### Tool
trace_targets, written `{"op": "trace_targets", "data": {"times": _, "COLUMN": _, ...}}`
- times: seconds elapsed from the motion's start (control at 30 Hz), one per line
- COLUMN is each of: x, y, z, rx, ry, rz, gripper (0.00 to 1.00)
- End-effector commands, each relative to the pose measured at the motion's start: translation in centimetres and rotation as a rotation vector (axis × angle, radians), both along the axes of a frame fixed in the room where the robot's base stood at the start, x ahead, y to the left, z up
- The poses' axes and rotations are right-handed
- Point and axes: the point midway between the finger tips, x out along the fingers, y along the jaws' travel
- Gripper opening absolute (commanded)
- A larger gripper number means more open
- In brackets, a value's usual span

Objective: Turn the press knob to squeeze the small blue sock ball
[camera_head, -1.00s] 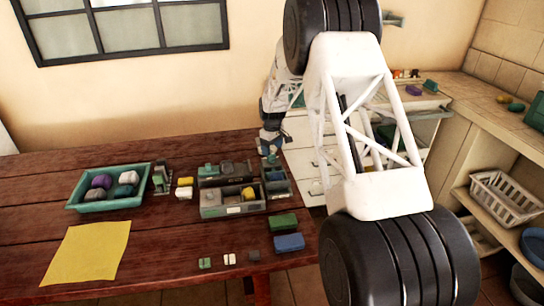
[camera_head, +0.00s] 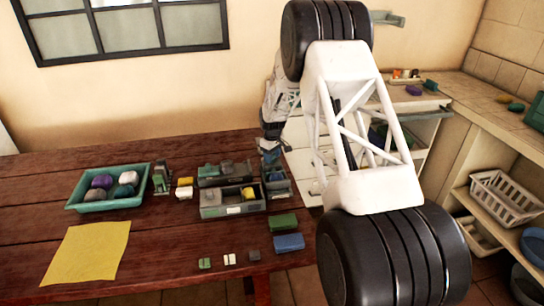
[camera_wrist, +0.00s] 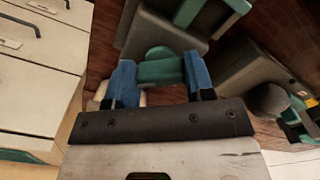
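My gripper (camera_wrist: 160,82) has two blue fingers, set apart, one on each side of a green knob-like piece (camera_wrist: 160,70) in the wrist view. In the head view the gripper (camera_head: 270,155) is low at the far end of a small grey press box (camera_head: 279,187). A small blue patch (camera_head: 275,177) shows in that box, probably the sock ball, partly hidden.
Left of the press, a grey tray (camera_head: 225,211) holds a yellow piece. A teal tray (camera_head: 88,206) holds several balls. Green (camera_head: 283,222) and blue (camera_head: 289,242) blocks lie in front. White drawers (camera_wrist: 38,70) stand close beside the gripper.

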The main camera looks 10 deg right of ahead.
Motion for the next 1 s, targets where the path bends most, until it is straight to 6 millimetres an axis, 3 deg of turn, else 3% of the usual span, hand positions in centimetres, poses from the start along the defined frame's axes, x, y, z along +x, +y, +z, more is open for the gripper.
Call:
{"op": "trace_targets", "data": {"times": 0.03, "x": 0.01, "y": -0.01, "z": 0.01, "rx": 0.0, "ry": 0.0, "rz": 0.0, "gripper": 0.35}}
{"op": "trace_targets", "data": {"times": 0.1, "x": 0.01, "y": -0.01, "z": 0.01, "rx": 0.0, "ry": 0.0, "rz": 0.0, "gripper": 0.25}}
{"op": "trace_targets", "data": {"times": 0.9, "x": -0.03, "y": 0.07, "z": 0.03, "rx": 0.0, "ry": 0.0, "rz": -0.167, "gripper": 0.26}}
{"op": "trace_targets", "data": {"times": 0.93, "x": -0.03, "y": 0.07, "z": 0.03, "rx": 0.0, "ry": 0.0, "rz": -0.167, "gripper": 0.53}}
{"op": "trace_targets", "data": {"times": 1.0, "x": -0.03, "y": 0.07, "z": 0.03, "rx": 0.0, "ry": 0.0, "rz": -0.167, "gripper": 0.64}}
